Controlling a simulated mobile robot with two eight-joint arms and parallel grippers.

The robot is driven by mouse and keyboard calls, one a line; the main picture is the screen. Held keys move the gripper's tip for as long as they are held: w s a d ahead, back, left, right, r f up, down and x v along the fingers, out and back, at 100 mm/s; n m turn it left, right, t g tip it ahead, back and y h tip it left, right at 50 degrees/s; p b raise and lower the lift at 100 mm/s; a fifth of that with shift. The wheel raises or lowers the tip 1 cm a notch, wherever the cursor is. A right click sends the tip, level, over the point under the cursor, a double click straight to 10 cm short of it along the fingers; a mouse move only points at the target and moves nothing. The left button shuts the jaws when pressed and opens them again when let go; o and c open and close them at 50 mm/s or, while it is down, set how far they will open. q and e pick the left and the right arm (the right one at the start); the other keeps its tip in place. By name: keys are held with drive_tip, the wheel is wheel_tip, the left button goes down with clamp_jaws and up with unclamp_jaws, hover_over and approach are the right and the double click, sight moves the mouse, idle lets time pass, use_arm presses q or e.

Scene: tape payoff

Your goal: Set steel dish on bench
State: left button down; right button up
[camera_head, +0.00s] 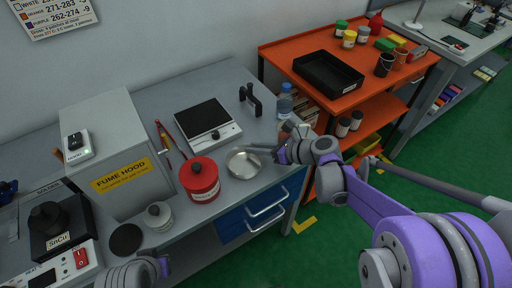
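The steel dish (243,164) is a round, shallow, shiny bowl at the front right of the grey bench (232,90). It looks level, on the bench top or very close above it. My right gripper (272,150) reaches in from the right, with its narrow fingers at the dish's upper right rim. I cannot tell whether the fingers grip the rim or only touch it. My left arm's end (135,272) shows at the bottom left, below the bench front; its fingers cannot be made out.
A red canister (199,180) stands just left of the dish. A scale (208,121) lies behind it, with a black stand (250,100) and a water bottle (285,101) farther right. The fume hood box (115,140) fills the left. An orange cart (350,100) stands beyond the bench.

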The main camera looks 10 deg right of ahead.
drive_tip(key=shift+o, duration=1.1)
drive_tip(key=shift+r, duration=0.1)
drive_tip(key=shift+s+d+r, duration=0.15)
drive_tip(key=shift+d+r, duration=0.05)
drive_tip(key=p+v, duration=0.1)
drive_tip(key=v, duration=1)
drive_tip(key=shift+s, duration=0.15)
drive_tip(key=s+a+f+n+g+h, duration=0.1)
drive_tip(key=s+f+n+h, duration=0.3)
drive_tip(key=s+n, duration=0.5)
drive_tip(key=s+a+f+n+g+h, duration=0.1)
drive_tip(key=s+f+n+h, duration=0.4)
drive_tip(key=n, duration=1.4)
drive_tip(key=s+g, duration=0.1)
drive_tip(key=s, duration=0.3)
drive_tip(key=shift+f+h, duration=0.15)
drive_tip(key=shift+h, duration=0.25)
